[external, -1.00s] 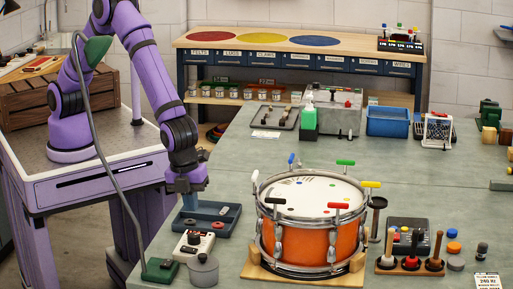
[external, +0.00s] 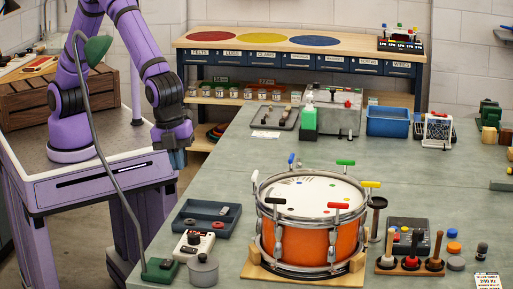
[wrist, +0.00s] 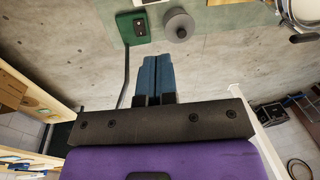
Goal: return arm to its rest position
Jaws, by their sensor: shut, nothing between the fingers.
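My gripper (external: 176,160) hangs at the end of my purple arm, pointing down beside the left edge of the bench. It is over the gap between my base and the bench. In the wrist view its two blue fingers (wrist: 155,78) are pressed together with nothing between them. The gripper is clear of the bench top and touches nothing that I can see.
An orange drum (external: 308,240) with coloured-handled keys stands on the bench (external: 250,160). A dark blue tray (external: 207,216), a white device (external: 193,243), a grey canister (external: 203,270) and a green box (external: 160,269) with a lamp stalk sit near the left edge.

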